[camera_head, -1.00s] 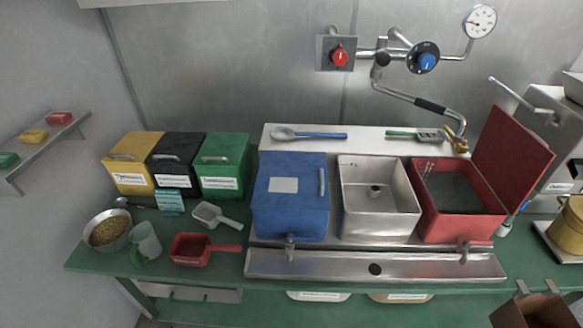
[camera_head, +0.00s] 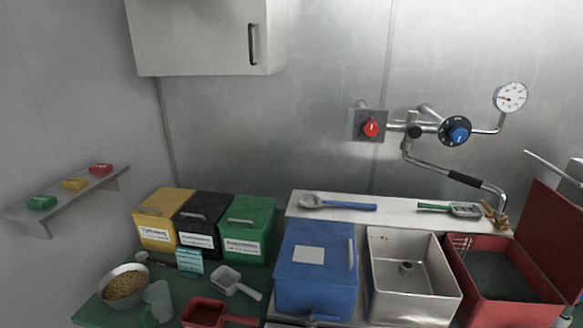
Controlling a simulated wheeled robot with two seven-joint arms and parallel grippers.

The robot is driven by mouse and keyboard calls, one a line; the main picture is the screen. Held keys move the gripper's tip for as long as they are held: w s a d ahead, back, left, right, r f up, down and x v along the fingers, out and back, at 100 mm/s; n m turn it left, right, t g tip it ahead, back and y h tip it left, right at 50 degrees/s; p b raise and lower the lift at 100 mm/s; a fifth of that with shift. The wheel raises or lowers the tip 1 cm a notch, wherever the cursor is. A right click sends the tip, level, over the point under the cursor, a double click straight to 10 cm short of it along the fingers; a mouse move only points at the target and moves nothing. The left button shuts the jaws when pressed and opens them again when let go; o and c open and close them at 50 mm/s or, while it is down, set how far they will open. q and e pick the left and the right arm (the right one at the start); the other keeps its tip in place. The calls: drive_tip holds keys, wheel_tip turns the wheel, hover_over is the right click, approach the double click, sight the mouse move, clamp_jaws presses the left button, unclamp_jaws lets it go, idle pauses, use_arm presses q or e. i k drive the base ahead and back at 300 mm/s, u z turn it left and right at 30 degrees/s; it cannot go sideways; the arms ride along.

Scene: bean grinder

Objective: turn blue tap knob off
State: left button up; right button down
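The blue tap knob (camera_head: 459,132) sits on a round black dial on the steel back wall, at the upper right of the head view. A pipe links it to a white pressure gauge (camera_head: 510,97) on its right and to a red knob (camera_head: 370,127) on a grey plate on its left. A bent pipe with a black grip (camera_head: 465,179) runs down and right below the dial. The blue knob's exact angle is too small to tell. Neither of my grippers shows in the view.
Below stand a blue box (camera_head: 317,267), an open steel basin (camera_head: 410,275) and a red bin with its lid up (camera_head: 507,285). A ledge (camera_head: 400,210) behind them holds a blue-handled spoon (camera_head: 338,203) and a green-handled tool (camera_head: 449,208). A white cabinet (camera_head: 200,40) hangs upper left. The wall before the knob is clear.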

sight(458, 134)
drive_tip(key=z, duration=1.1)
